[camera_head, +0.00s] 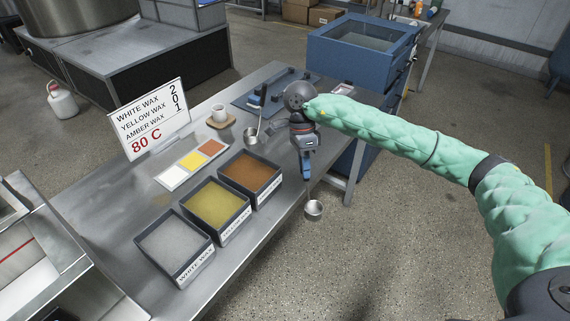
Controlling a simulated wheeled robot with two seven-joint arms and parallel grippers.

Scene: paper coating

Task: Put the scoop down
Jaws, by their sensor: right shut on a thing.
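My right gripper (306,178) points down near the front edge of the steel table, right of the wax bins. It is shut on the scoop, whose small metal cup (314,208) shows just below the blue fingers, in front of the table edge. The scoop's handle is mostly hidden by the gripper. A second metal cup (251,134) with a long thin handle is on the table, left of my right gripper. My left gripper is not in view.
Open bins of white wax (174,245), yellow wax (216,207) and amber wax (250,172) line the table's front. A sign (150,120), a colour card (192,164), a white cup (219,114) and a blue board (275,92) are behind. Bare table (95,205) lies at left.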

